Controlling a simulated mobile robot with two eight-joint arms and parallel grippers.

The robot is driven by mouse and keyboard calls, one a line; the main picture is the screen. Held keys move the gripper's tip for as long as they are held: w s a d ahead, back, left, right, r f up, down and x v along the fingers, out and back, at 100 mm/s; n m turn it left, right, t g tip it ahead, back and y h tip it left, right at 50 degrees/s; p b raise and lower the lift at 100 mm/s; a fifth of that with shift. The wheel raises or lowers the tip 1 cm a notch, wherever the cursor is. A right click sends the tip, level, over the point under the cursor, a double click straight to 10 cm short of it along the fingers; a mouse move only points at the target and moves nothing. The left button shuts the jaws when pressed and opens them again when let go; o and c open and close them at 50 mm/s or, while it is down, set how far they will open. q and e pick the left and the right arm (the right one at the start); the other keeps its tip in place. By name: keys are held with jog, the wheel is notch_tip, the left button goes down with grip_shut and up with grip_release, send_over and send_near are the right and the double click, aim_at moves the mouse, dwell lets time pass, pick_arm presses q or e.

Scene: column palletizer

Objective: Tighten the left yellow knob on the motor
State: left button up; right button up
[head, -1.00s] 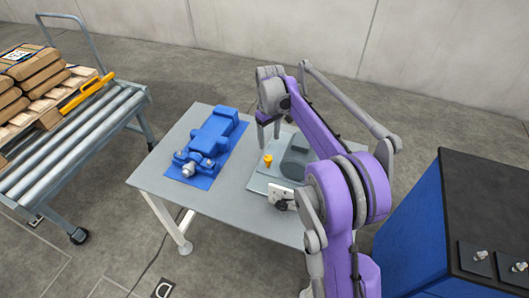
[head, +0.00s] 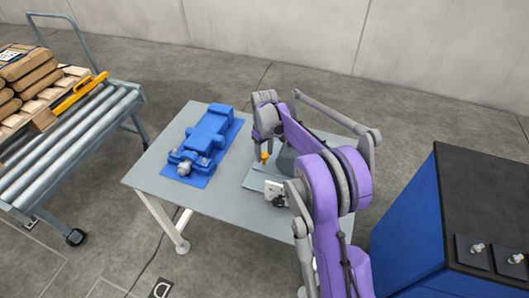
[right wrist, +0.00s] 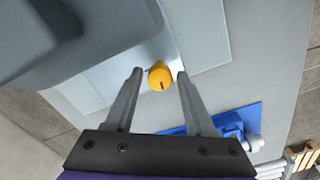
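A yellow knob (head: 264,157) stands on the light plate (head: 254,178) beside the grey motor (head: 286,160) on the table. My right gripper (head: 266,144) is just above the knob, pointing down. In the right wrist view, the yellow knob (right wrist: 159,76) with a dark slot shows between the two open fingertips of my right gripper (right wrist: 159,73), with a gap on both sides. The grey motor body (right wrist: 85,45) fills the upper left there. My arm hides part of the motor in the head view; only one yellow knob shows. My left gripper is not in view.
A blue machine (head: 210,135) lies on a blue mat (head: 198,180) on the table's left side. A small white block (head: 274,189) is at the plate's front edge. A roller conveyor (head: 75,135) with stacked bags stands left; a blue cabinet (head: 408,225) stands right.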

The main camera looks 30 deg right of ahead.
grip_shut()
jog(key=m, duration=0.3)
jog(key=shift+m+b, duration=0.35)
jog(key=shift+m, duration=0.05)
jog(key=m, duration=0.4)
jog(key=shift+m+b, duration=0.3)
jog(key=m, duration=0.4)
jog(key=shift+a, duration=0.1)
jog(key=shift+w+m+b, duration=0.1)
jog(key=shift+m+b, duration=0.25)
jog(key=shift+m, duration=1.75)
